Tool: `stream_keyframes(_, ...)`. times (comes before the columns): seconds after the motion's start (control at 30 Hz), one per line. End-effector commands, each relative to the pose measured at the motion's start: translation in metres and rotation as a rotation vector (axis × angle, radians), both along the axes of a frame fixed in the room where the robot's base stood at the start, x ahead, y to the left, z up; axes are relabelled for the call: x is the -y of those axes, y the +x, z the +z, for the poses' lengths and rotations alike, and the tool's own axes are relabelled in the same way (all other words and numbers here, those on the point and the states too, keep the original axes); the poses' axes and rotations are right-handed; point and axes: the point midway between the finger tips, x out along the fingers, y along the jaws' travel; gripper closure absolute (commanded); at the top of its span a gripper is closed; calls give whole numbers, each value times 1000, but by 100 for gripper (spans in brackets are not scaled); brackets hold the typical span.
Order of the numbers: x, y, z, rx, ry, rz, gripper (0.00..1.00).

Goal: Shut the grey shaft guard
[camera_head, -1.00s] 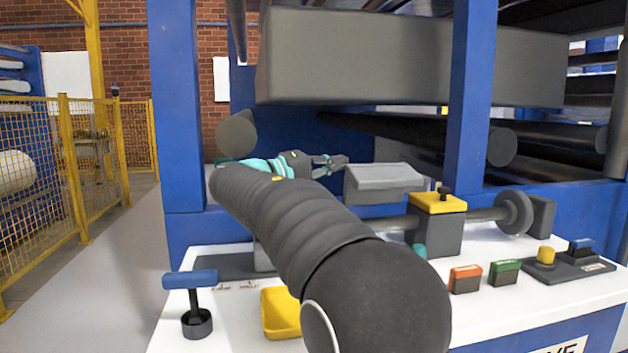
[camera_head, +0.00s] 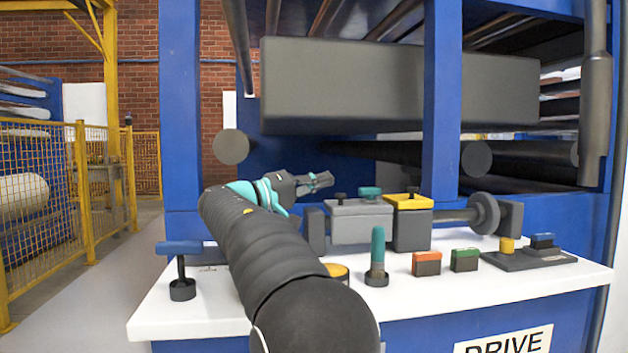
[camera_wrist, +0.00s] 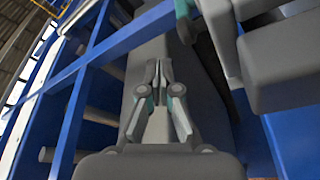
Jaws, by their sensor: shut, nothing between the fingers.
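The grey shaft guard (camera_head: 360,225) is a box-shaped cover on the white bench, left of a yellow-topped grey block (camera_head: 408,228). It sits low and level, its front face hiding the shaft behind it. A dark knob (camera_head: 340,197) and a teal knob (camera_head: 370,192) show at its top edge. My gripper (camera_head: 325,180) is shut and empty, above and left of the guard, apart from it. In the wrist view my gripper (camera_wrist: 158,70) has its fingers together. Grey blocky parts there (camera_wrist: 285,60) may be the guard; I cannot tell.
A teal-handled tool (camera_head: 377,252) stands upright in front of the guard. A blue T-handle (camera_head: 182,265) stands left. Orange (camera_head: 426,263) and green (camera_head: 464,260) blocks sit right. A blue post (camera_head: 442,110) and large grey beam (camera_head: 345,85) rise behind.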

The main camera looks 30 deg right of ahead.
Motion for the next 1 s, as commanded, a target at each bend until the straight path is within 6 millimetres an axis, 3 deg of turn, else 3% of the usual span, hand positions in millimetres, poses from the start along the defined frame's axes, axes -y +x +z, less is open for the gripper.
stream_keyframes(0.73,6,0,-3,0,0,-11,100)
stream_keyframes(0.87,6,1,5,2,0,-11,100)
stream_keyframes(1.0,6,0,26,3,0,-12,100)
